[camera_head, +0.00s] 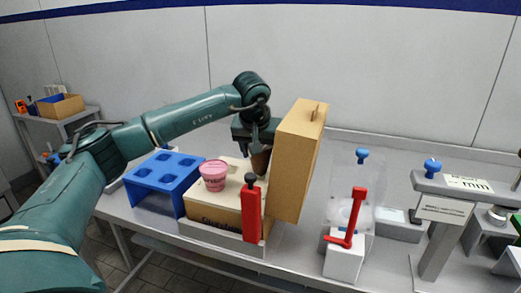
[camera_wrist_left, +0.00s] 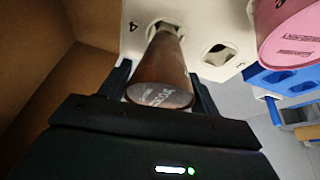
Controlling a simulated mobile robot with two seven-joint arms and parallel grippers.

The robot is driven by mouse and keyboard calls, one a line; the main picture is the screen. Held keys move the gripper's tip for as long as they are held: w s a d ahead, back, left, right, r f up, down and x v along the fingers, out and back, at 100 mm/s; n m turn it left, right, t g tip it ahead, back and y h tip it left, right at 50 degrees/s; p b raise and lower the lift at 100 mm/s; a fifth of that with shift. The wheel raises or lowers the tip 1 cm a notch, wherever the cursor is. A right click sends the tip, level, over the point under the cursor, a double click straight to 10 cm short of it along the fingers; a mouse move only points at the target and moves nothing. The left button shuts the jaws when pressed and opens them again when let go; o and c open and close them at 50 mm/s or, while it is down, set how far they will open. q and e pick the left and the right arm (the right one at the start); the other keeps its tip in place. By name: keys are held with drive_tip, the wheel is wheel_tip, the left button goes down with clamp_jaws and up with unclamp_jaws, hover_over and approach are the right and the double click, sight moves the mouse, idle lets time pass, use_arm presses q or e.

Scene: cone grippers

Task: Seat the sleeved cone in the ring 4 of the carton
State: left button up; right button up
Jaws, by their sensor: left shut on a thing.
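My left gripper (camera_head: 256,145) is over the carton (camera_head: 236,166), shut on the brown sleeved cone (camera_head: 261,162). In the left wrist view the cone (camera_wrist_left: 160,70) stands between the fingers (camera_wrist_left: 160,84), its wide printed end facing the camera. Its narrow end is at the ring 4 (camera_wrist_left: 157,27), beside the printed "4" on the carton's white top (camera_wrist_left: 197,16). I cannot tell how deep the tip sits. An empty ring opening (camera_wrist_left: 217,54) lies beside it. My right gripper is out of view.
A pink cup (camera_head: 213,176) stands on the carton. A tall cardboard panel (camera_head: 299,160) rises close right of the gripper. A blue rack (camera_head: 163,172) is at left.

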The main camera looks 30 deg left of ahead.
use_arm(q)
drive_tip(key=shift+f+b, duration=0.65)
drive_tip(key=shift+f, duration=0.75)
drive_tip(key=o, duration=1.1)
drive_tip(key=v, duration=1.3)
drive_tip(key=shift+s+r, duration=0.1)
